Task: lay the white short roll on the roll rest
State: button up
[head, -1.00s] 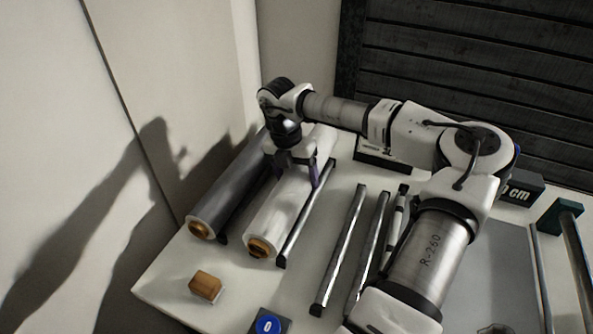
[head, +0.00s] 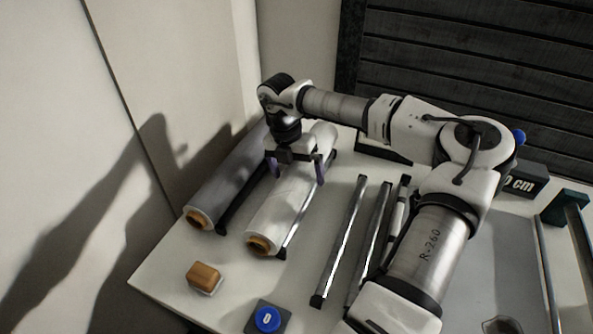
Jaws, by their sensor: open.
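The white roll (head: 285,205) lies lengthwise at the left of the table, its orange-brown core end facing the front. Dark rails of the roll rest (head: 237,208) run along its two sides, and it appears to lie between them. My gripper (head: 296,172) is above the far half of the white roll. Its purple-tipped fingers are open and spread to either side of the roll. The gripper body hides part of the roll's top, and finger contact cannot be told.
A grey roll (head: 216,193) lies to the left, near the wall. Empty metal rails (head: 340,245) stand to the right. A wooden block (head: 204,276) and a blue-topped button (head: 267,319) are near the front edge. My arm crosses the right side.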

notch_tip(320, 180, up, 14)
jog(key=w+a+b, duration=0.1)
jog(key=a+b, duration=0.1)
jog(key=shift+a+f+b, duration=0.2)
jog(key=shift+a+b, duration=0.05)
jog(key=shift+b, duration=0.05)
